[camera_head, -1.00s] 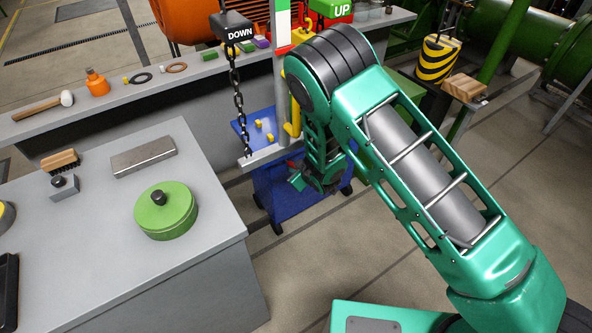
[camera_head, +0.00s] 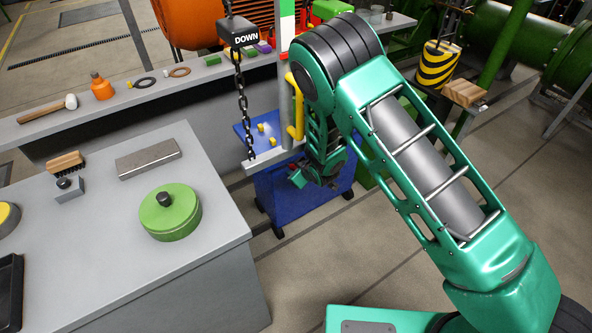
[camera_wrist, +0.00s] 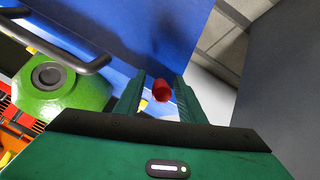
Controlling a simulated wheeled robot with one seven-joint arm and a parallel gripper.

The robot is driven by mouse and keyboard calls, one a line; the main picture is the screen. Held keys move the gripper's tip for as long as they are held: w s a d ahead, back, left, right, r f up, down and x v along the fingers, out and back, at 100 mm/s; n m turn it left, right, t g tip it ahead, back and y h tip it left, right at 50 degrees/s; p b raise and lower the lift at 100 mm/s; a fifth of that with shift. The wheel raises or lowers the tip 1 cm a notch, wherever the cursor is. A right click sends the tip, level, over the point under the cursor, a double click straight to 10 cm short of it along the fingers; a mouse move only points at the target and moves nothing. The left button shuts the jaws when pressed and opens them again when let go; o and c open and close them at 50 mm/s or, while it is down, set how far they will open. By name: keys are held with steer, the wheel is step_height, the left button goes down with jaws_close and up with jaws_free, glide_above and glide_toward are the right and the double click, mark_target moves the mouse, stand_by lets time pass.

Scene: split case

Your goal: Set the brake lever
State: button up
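A red cylindrical knob (camera_wrist: 162,90) shows between my fingertips in the wrist view, against a blue surface. It may be the grip of the brake lever; I cannot tell, and no lever arm shows clearly. I cannot tell whether the knob is between the fingers or just beyond them. My gripper (camera_wrist: 160,96) is open, with a gap on both sides of the knob. In the head view my gripper (camera_head: 308,177) hangs beside the blue cart (camera_head: 276,196), and my arm hides part of the cart.
A chain (camera_head: 243,105) hangs from the DOWN box (camera_head: 240,33) near a yellow handle (camera_head: 296,108). A grey table (camera_head: 105,245) with a green round lid (camera_head: 168,216) stands left. A green part (camera_wrist: 60,85) and dark bar lie left in the wrist view.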

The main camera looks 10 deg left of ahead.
steer(key=v, duration=1)
steer(key=shift+s+d+r, duration=0.2)
steer(key=shift+r, duration=0.05)
steer(key=shift+c, duration=0.6)
